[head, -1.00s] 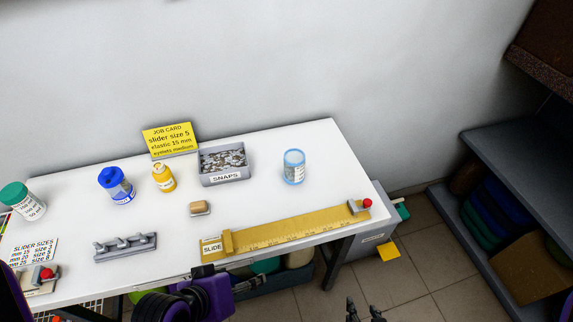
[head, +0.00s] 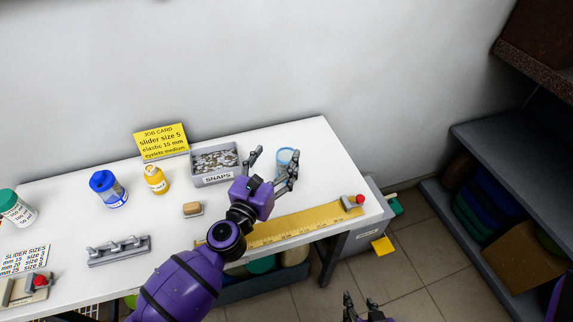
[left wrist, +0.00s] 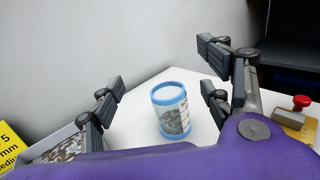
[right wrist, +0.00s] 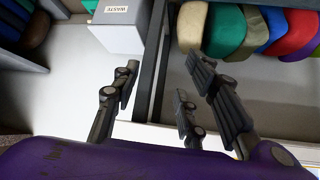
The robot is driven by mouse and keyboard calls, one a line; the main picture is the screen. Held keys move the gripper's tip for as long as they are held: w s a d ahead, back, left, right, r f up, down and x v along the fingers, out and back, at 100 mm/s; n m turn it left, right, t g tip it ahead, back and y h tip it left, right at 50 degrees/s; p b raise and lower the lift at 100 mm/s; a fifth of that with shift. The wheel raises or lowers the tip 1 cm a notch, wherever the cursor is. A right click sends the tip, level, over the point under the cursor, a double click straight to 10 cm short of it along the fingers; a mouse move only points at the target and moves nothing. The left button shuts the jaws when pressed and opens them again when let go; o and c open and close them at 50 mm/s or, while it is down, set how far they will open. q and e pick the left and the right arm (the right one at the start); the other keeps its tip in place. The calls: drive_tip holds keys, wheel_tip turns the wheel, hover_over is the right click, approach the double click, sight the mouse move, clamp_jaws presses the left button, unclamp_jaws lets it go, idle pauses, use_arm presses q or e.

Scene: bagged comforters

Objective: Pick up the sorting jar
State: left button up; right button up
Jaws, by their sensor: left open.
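A clear jar (head: 284,155) with a light blue rim and base and a printed label stands upright at the back right of the white table. It also shows in the left wrist view (left wrist: 172,112), centred between the fingers with white table around it. My left gripper (head: 273,166) is open and empty. Its fingers point at the jar, one on each side in the picture, with no contact visible. In the head view the right finger partly covers the jar. My right gripper (head: 361,300) is open and empty, low in front of the table; it also shows in its own wrist view (right wrist: 160,85).
A grey snaps tray (head: 212,178) stands left of the jar. A yellow slide ruler (head: 300,223) with a red knob lies along the front edge. A yellow bottle (head: 156,180), a blue-lidded jar (head: 108,188) and a green-lidded jar (head: 15,207) stand farther left.

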use_arm(q)
drive_tip(key=b, duration=0.5)
approach(282, 168)
drive_tip(key=x, duration=0.5)
drive_tip(key=shift+w+d+f, duration=0.1)
drive_tip(key=shift+d+f, duration=0.05)
drive_tip(key=shift+d, duration=0.05)
drive_tip(key=shift+f, duration=0.35)
drive_tip(key=shift+w+r, duration=0.35)
drive_tip(key=shift+r, duration=0.1)
drive_tip(key=shift+w+d+r, duration=0.15)
drive_tip(key=shift+w, duration=0.1)
drive_tip(key=x, duration=0.6)
drive_tip(key=shift+w+d, duration=0.1)
drive_tip(key=shift+w, duration=0.2)
use_arm(e)
drive_tip(key=shift+g, duration=0.3)
drive_tip(key=s+f, duration=0.1)
drive_tip(key=s+d+f, duration=0.1)
drive_tip(key=f, duration=0.1)
drive_tip(key=s+f, duration=0.1)
drive_tip(key=f, duration=0.1)
drive_tip(key=shift+d, duration=0.3)
